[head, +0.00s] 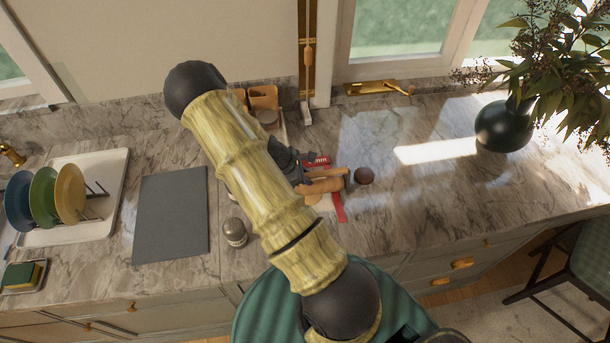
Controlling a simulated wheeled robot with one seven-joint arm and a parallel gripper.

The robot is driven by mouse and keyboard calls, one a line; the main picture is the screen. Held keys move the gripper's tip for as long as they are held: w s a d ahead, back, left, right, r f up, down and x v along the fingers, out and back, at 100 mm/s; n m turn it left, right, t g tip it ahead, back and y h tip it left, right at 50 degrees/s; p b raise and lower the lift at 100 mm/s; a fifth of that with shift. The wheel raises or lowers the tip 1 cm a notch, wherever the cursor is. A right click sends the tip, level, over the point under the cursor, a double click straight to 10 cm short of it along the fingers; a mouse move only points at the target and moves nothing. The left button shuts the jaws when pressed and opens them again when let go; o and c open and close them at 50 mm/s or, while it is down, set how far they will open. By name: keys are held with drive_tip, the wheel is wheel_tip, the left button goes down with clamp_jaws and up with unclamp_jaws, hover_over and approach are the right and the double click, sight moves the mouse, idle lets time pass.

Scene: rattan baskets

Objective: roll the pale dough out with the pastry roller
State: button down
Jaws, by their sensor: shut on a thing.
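My gripper (298,177) is small and dark in the head view, partly hidden behind my own arm. It is shut on the wooden pastry roller (327,184), which lies across the counter to the right of the arm. A pale patch (325,204) shows just below the roller and may be the dough; its outline is mostly hidden. I cannot tell whether the roller touches it. Red pieces, perhaps the edges of a mat, show above the roller (318,162) and below it (339,207).
A shaker (235,232), grey board (171,215) and plate rack tray (112,186) stand to the left. Wooden containers (264,98) stand behind. A vase (504,126) is far right; the counter before it is clear.

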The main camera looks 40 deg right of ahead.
drive_tip(key=shift+s+a+f+b, duration=0.1)
drive_tip(key=shift+s+a+b, duration=0.3)
drive_tip(key=shift+s, duration=0.35)
drive_tip(key=shift+s+a+b, duration=0.35)
drive_tip(key=shift+s+b, duration=0.05)
drive_tip(key=shift+s, duration=0.35)
